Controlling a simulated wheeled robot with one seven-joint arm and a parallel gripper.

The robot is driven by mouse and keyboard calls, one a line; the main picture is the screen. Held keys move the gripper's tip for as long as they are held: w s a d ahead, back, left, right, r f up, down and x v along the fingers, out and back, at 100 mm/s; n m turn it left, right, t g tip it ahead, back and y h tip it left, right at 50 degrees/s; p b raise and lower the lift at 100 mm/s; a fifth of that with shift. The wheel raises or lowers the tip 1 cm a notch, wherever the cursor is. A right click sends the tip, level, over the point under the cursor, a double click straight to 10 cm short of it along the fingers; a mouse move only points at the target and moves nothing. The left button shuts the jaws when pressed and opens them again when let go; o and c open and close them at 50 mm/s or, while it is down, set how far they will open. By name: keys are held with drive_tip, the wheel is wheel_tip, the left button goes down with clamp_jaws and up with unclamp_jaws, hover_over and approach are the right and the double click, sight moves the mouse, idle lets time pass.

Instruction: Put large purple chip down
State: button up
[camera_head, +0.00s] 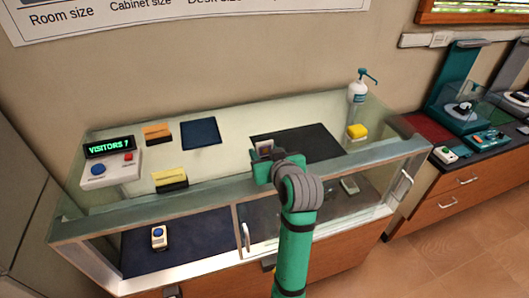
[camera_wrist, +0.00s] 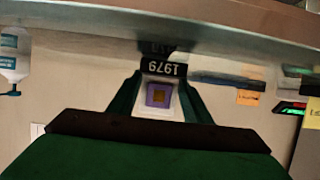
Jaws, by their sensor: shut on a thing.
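The large purple chip (camera_wrist: 158,96) is a purple square with a gold-brown centre on a pale backing. It is between the green fingers of my gripper (camera_wrist: 160,92), which is shut on it. A black label reading "1979" (camera_wrist: 164,68) shows upside down at its edge, with a faint reflection beyond. In the head view my gripper (camera_head: 264,163) is over the glass display case (camera_head: 240,186), at the left edge of the black mat (camera_head: 300,144). The chip (camera_head: 264,147) shows only partly there. I cannot tell whether it touches the case top.

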drive_tip(key=o, duration=1.1)
drive_tip(key=shift+f, duration=0.1)
drive_tip(key=shift+r, duration=0.2)
drive_tip(key=shift+s+d+r, duration=0.1)
drive_tip(key=shift+s+d, duration=0.05)
drive_tip(key=shift+s, duration=0.1)
drive_tip(key=v, duration=1.1)
